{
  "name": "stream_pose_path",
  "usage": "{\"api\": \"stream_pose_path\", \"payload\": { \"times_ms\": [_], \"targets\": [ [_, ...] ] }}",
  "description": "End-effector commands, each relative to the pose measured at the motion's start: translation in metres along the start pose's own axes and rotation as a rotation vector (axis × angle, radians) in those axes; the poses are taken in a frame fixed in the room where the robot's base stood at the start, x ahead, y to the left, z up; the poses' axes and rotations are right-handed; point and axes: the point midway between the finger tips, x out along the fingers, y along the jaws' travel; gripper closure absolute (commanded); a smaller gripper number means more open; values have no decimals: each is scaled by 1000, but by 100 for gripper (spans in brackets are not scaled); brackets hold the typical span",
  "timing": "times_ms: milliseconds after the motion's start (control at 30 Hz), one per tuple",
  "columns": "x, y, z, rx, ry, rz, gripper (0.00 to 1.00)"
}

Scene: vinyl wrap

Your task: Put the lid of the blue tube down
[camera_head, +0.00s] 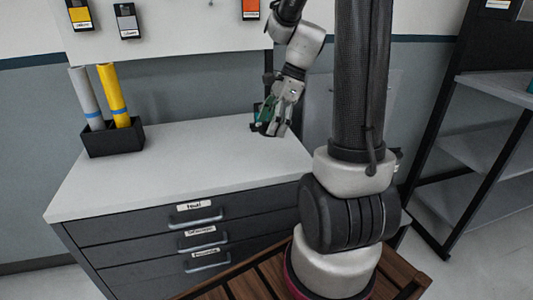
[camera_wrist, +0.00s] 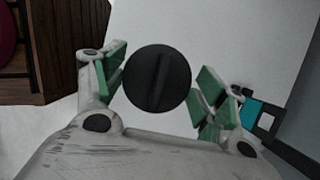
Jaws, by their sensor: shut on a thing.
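A round black lid (camera_wrist: 157,79) with a raised ridge across it shows in the wrist view. My gripper (camera_wrist: 158,90) is shut on it, with green finger pads on its left and right sides. In the head view my gripper (camera_head: 270,128) is low over the back right part of the white countertop (camera_head: 190,160). Dark shapes show beside the fingers there, and I cannot tell which is the lid. Whether the lid touches the countertop cannot be told. No blue tube is clearly seen in either view.
A black holder (camera_head: 113,139) with a grey tube (camera_head: 86,97) and a yellow tube (camera_head: 113,95) stands at the countertop's back left. The countertop between it and my gripper is clear. Labelled drawers (camera_head: 198,226) are below. Metal shelving (camera_head: 485,150) stands at the right.

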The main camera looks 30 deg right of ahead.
Motion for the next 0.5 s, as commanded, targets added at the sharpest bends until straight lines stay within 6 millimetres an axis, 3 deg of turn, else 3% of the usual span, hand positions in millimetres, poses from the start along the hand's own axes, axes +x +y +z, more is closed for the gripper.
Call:
{"api": "stream_pose_path", "payload": {
  "times_ms": [133, 500],
  "targets": [
    [28, 1, -12, 5, 0, 4, 45],
    [68, 0, -28, 4, -1, 2, 45]
  ]
}}
